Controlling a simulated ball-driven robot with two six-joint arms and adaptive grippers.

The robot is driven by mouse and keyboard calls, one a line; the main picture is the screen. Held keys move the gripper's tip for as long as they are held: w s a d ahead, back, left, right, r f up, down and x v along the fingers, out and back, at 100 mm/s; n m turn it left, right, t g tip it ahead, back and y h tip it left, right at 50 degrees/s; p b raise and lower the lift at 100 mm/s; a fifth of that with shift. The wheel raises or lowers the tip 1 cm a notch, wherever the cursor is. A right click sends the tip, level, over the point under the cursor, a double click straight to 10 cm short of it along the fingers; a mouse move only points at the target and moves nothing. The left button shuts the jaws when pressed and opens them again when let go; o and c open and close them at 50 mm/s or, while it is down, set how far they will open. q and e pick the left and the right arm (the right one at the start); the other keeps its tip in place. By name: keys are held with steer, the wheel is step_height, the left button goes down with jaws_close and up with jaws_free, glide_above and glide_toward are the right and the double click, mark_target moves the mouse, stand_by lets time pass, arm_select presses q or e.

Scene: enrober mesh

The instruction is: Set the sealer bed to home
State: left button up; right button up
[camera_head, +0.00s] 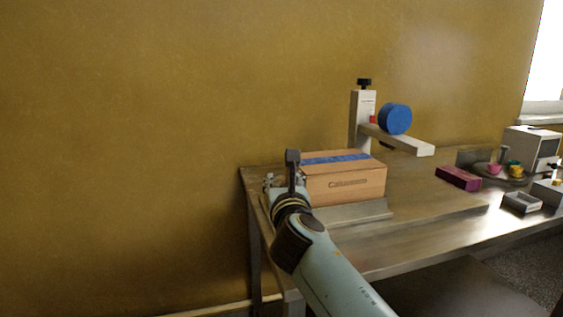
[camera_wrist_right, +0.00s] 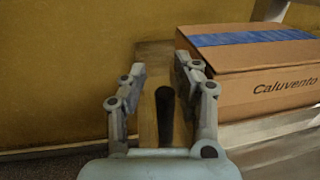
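The carton sealer shows in the head view as a pale upright post (camera_head: 356,122) with an arm and a blue tape roll (camera_head: 395,118). Its low grey bed (camera_head: 350,213) lies on the table at the foot of a brown carton (camera_head: 345,185) with blue tape on top. The carton also shows at right in the right wrist view (camera_wrist_right: 255,70). My right gripper (camera_wrist_right: 161,72) is open beside the carton's left end. A dark upright bar (camera_wrist_right: 165,115) shows between its fingers, with gaps on both sides. A dark grey block on a stem (camera_head: 292,158) stands by that gripper. My left gripper is out of view.
The metal table (camera_head: 430,235) ends just left of the carton, close to the ochre wall. To the right are a purple box (camera_head: 458,178), a tray with coloured cups (camera_head: 507,178), a small grey box (camera_head: 522,202) and a white machine (camera_head: 530,147). The front middle tabletop is clear.

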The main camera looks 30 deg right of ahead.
step_height(320, 180, up, 7)
steer(key=shift+r, duration=0.15)
steer(key=shift+s+a, duration=0.1)
stand_by(0.5)
